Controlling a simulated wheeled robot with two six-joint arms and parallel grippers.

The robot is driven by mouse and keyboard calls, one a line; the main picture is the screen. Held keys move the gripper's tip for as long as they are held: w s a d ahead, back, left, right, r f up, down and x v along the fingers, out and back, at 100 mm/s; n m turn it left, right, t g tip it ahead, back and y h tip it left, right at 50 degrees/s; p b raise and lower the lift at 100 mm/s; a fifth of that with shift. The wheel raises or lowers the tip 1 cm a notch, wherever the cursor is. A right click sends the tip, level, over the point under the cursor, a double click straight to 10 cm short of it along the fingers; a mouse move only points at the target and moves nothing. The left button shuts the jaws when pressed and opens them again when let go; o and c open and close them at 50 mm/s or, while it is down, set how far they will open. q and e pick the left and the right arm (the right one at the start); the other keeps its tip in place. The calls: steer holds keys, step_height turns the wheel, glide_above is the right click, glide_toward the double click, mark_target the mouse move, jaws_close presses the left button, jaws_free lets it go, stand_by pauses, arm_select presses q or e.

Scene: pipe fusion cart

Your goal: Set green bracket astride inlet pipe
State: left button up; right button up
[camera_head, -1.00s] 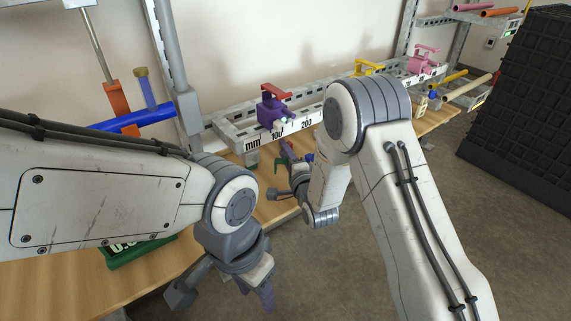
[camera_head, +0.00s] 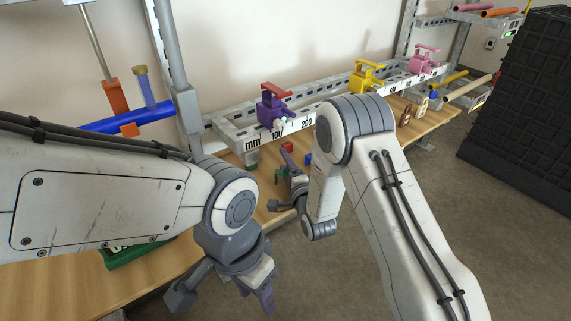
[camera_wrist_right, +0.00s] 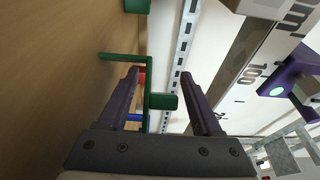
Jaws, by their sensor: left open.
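A thin green bracket (camera_wrist_right: 149,90) with side arms shows in the right wrist view, between the fingers of my right gripper (camera_wrist_right: 160,74). It lies close to the left finger, with a clear gap to the right finger. In the head view my right gripper (camera_head: 290,168) is small and partly hidden by its arm, with the green bracket (camera_head: 281,173) beside it over the bench. My left gripper (camera_head: 223,297) is open and empty at the bench's front edge. A blue pipe (camera_head: 130,118) runs at the left; I cannot tell whether it is the inlet pipe.
A slotted rail (camera_head: 330,104) carries purple (camera_head: 270,108), yellow (camera_head: 366,76) and pink (camera_head: 425,60) clamps behind the wooden bench (camera_head: 160,280). A red block (camera_head: 288,146) lies near the right gripper. A green tray (camera_head: 125,253) is partly behind my left arm. A black crate stack (camera_head: 525,110) stands right.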

steer(key=shift+r, duration=0.2)
steer(key=v, duration=1.2)
steer(key=shift+d, duration=0.1)
